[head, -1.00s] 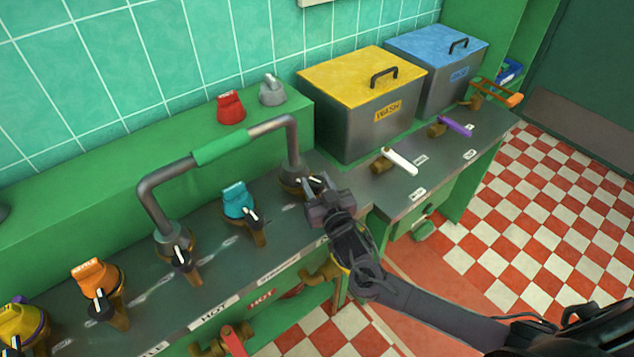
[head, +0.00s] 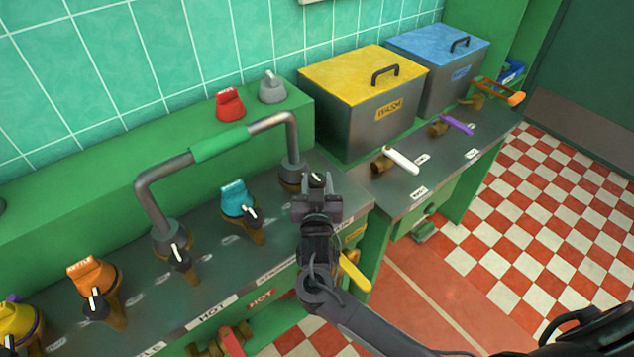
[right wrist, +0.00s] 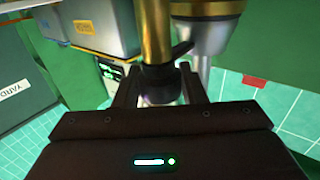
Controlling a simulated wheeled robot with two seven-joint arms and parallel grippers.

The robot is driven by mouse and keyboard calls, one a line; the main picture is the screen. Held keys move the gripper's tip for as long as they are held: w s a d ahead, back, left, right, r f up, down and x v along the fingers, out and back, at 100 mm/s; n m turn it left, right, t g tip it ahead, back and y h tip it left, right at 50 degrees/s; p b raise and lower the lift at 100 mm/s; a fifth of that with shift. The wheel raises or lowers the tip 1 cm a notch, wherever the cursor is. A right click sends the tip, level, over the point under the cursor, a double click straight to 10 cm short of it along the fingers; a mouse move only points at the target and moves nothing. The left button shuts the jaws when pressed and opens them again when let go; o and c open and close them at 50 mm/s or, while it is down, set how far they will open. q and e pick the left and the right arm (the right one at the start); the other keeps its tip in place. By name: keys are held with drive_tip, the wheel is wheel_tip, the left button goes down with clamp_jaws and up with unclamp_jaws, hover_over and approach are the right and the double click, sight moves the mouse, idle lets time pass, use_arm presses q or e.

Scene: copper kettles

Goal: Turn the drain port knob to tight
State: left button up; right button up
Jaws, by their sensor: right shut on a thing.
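My right gripper (head: 317,192) is shut on a dark knob (head: 317,178) with a white pointer mark, beside the right foot of the grey pipe handle. In the right wrist view, the two fingers (right wrist: 160,85) close on either side of a black knob (right wrist: 157,72) at the end of a brass stem (right wrist: 155,30). The fingers hide much of the knob, and I cannot read its label or tight mark. My left gripper is not in view.
The pipe handle (head: 220,147) with a green grip arches beside my right gripper. Similar knobs stand by teal (head: 238,198) and orange (head: 90,273) caps. A yellow lever (head: 354,272) is just right of my wrist. Yellow-lidded (head: 345,75) and blue-lidded (head: 430,40) boxes stand behind.

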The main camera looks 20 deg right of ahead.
drive_tip(key=o, duration=1)
drive_tip(key=shift+s, duration=0.1)
drive_tip(key=b+v, duration=0.1)
drive_tip(key=v, duration=0.6)
drive_tip(key=shift+s+a+r, duration=0.1)
drive_tip(key=shift+s, duration=0.15)
